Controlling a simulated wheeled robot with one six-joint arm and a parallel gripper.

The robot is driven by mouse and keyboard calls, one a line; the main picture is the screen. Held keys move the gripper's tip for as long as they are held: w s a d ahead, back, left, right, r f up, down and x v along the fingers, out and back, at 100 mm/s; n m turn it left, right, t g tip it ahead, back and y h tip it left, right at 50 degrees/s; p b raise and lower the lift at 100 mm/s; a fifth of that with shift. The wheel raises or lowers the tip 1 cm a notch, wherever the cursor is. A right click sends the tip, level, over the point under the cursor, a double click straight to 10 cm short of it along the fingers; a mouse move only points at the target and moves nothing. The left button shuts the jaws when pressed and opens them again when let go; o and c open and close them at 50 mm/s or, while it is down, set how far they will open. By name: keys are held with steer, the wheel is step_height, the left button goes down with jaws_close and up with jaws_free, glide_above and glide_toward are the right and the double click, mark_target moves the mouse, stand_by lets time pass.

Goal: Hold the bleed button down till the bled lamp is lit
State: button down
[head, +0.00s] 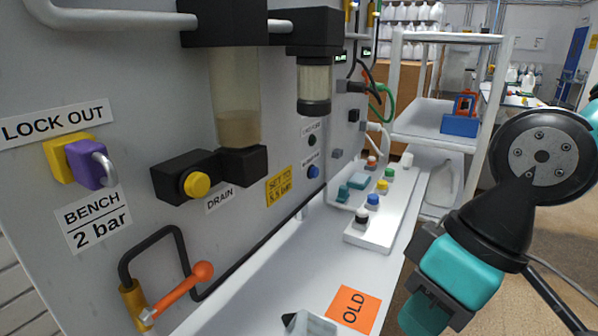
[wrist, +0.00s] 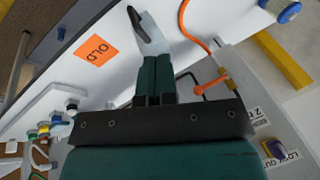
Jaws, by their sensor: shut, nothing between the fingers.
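The upright grey panel carries a small blue button (head: 313,171) with a small label that is too small to read. A small dark round fitting (head: 312,140), possibly a lamp, sits above it and shows no glow. I cannot tell for certain which is the bleed button or the bled lamp. My gripper (head: 427,312) is at the lower right of the head view, well apart from the panel buttons. In the wrist view its two teal fingers (wrist: 157,75) are together with nothing between them.
A white strip (head: 385,228) with several coloured knobs lies on the bench. An orange OLD card (head: 353,310) and a clear-and-black item (head: 310,324) lie nearer. A yellow drain knob (head: 197,184) and an orange lever (head: 185,288) stick out from the panel. The aisle floor at right is open.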

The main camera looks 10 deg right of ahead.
steer(key=w+a+f+m+t+y, duration=0.15)
steer(key=w+m+t, duration=0.4)
steer(key=w, duration=0.95)
steer(key=w+a+f+m+t+y, duration=0.1)
steer(key=w+a+m+t+y, duration=0.15)
steer(key=w+m, duration=0.9)
steer(key=w+d+f+m+t+h, duration=0.1)
steer(key=w+d+f+m+t, duration=0.1)
steer(key=w, duration=0.4)
steer(key=w+d+f+m+t+h, duration=0.2)
steer(key=w+d+f+m+t, duration=0.1)
steer(key=w+d+m+t, duration=0.2)
steer(key=w+d+f+m+t+h, duration=0.2)
steer(key=w+d+m+t, duration=0.1)
steer(key=w+d+m, duration=0.2)
steer(key=shift+w+d+f+m, duration=0.2)
steer(key=shift+w+m, duration=0.3)
steer(key=shift+w, duration=0.25)
steer(key=shift+w+d+f+m, duration=0.15)
steer(key=shift+w+m, duration=0.35)
steer(key=shift+w, duration=0.25)
steer(key=shift+w+d+f+m+t+h, duration=0.1)
steer(key=shift+d+m+t+h, duration=0.1)
steer(key=shift+m+t+h, duration=0.1)
steer(key=shift+a, duration=0.1)
